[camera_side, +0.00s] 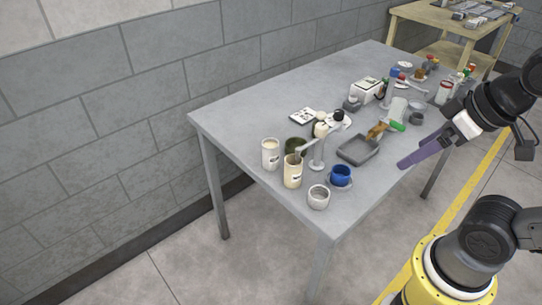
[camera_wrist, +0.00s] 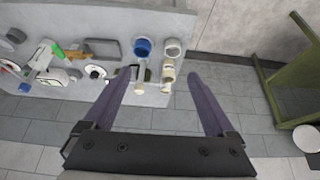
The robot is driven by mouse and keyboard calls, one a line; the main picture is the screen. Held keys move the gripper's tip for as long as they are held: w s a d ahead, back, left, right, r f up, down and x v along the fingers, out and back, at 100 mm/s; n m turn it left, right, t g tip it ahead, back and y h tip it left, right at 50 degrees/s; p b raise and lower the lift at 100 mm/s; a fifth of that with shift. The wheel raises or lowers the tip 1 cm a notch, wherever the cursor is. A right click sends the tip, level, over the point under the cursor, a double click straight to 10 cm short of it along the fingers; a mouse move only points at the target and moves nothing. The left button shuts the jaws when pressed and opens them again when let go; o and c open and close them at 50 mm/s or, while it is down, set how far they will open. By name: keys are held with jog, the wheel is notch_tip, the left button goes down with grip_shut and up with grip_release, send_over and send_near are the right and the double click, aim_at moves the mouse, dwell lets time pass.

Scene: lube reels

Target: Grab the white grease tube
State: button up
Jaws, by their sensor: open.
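Several pale containers stand on the grey table, and I cannot tell for sure which is the white grease tube. In the side view, a white cylinder with a dark label (camera_side: 270,154) stands near the left edge, with a cream labelled cylinder (camera_side: 292,172) beside it. A whitish tube-like thing (camera_side: 398,108) lies farther right, beside a green piece. A labelled pale cylinder also shows in the wrist view (camera_wrist: 168,71), between the fingertips in the picture. My gripper (camera_wrist: 158,74) has its two purple fingers wide apart and empty.
A blue cup (camera_side: 340,175), a white cup (camera_side: 318,197) and a grey tray (camera_side: 359,150) stand near the front edge. A white box (camera_side: 366,91) and several small bottles crowd the far right. The table's back left is clear. A wooden bench (camera_side: 450,32) stands behind.

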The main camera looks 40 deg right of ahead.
jog(key=w+a+r+n, duration=0.1)
jog(key=w+r+n, duration=0.7)
jog(key=w+r, duration=0.1)
jog(key=n+g+y, duration=0.1)
jog(key=n+g, duration=0.4)
jog(key=n, duration=0.1)
send_over(271, 144)
jog(key=s, duration=0.1)
notch_tip(271, 144, down, 22)
jog(key=f, duration=0.1)
jog(key=a+f, duration=0.1)
jog(key=f, duration=0.2)
jog(key=shift+s+a+f, duration=0.2)
jog(key=shift+s+f, duration=0.1)
jog(key=shift+f, duration=0.75)
